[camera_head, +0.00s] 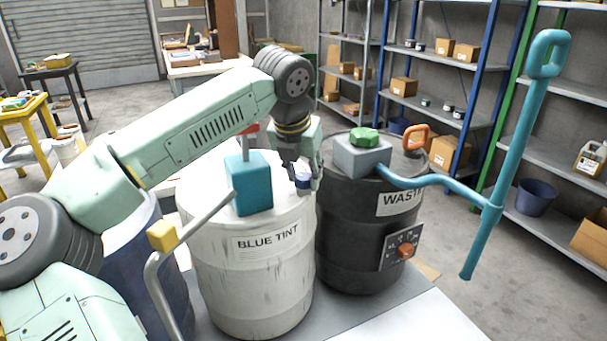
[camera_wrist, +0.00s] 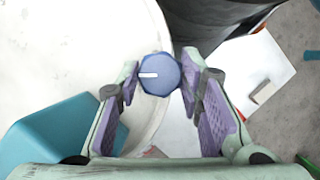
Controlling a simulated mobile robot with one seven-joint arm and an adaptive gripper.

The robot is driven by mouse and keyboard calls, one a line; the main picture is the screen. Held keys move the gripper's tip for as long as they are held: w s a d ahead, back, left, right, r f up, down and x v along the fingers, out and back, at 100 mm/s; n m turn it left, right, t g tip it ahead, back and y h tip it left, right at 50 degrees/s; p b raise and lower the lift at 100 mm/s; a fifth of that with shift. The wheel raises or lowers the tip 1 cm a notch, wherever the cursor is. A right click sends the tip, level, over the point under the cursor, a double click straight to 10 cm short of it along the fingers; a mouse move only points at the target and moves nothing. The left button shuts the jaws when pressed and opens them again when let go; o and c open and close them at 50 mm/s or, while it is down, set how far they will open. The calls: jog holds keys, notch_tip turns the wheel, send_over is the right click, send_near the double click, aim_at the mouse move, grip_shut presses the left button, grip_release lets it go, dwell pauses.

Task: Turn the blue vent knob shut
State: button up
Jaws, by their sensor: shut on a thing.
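The blue vent knob (camera_wrist: 159,75) is a faceted blue cap with a white mark pointing left in the wrist view. It stands on top of the white drum labelled BLUE TINT (camera_head: 262,272), near the drum's right edge. In the head view the knob (camera_head: 300,174) is partly hidden by my gripper (camera_head: 304,182). My gripper, also in the wrist view (camera_wrist: 158,84), points down at the knob with one finger on each side. The fingers are closed on the knob at their tips.
A teal block (camera_head: 250,190) with a red top stands left of the knob on the same drum. A dark WASTE drum (camera_head: 345,235) is close on the right, bearing a grey block, a green knob (camera_head: 364,137) and a long teal pipe handle (camera_head: 492,200). A bent grey pipe (camera_head: 165,290) rises in front.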

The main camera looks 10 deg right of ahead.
dwell(0.4)
jog(key=o, duration=1.2)
jog(key=shift+c, duration=0.2)
jog(key=v, duration=1.2)
jog(key=shift+s, duration=0.1)
